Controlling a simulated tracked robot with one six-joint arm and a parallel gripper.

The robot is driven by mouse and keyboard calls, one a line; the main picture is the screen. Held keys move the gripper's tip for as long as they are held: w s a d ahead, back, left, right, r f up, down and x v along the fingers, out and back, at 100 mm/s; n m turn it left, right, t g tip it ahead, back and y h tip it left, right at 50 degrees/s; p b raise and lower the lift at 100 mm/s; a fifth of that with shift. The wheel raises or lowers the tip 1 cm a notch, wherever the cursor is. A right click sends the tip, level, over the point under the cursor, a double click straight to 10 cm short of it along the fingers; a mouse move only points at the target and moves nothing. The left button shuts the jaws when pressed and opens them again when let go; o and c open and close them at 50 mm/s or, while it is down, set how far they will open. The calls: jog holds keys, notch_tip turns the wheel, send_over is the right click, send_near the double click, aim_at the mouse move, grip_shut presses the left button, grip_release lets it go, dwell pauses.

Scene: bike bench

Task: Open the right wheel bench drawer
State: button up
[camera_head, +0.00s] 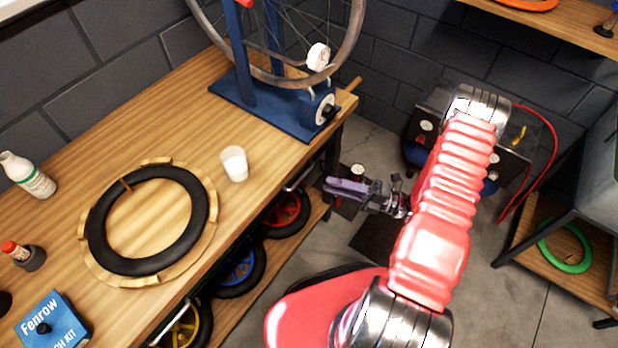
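The wooden wheel bench (150,110) runs diagonally across the left side of the view. Its drawer fronts face down and right and are mostly hidden under the top's edge. A metal handle (300,176) shows below the edge near the right end, close to the bench leg. My gripper (335,187) is to the right of that handle, apart from it, with its fingers pointing left toward the bench. I see the fingers edge-on, so their opening is hidden. Nothing is visible in them.
A blue truing stand (270,112) with a wheel, a white cup (234,163) and a black tyre (198,205) on a wooden ring are on the bench. Small wheels (240,270) are on its lower shelf. A compressor (430,120) stands behind my arm.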

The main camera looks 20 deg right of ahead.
jog(key=x, duration=0.8)
jog(key=shift+c, duration=0.5)
jog(key=shift+f, duration=0.1)
grip_shut()
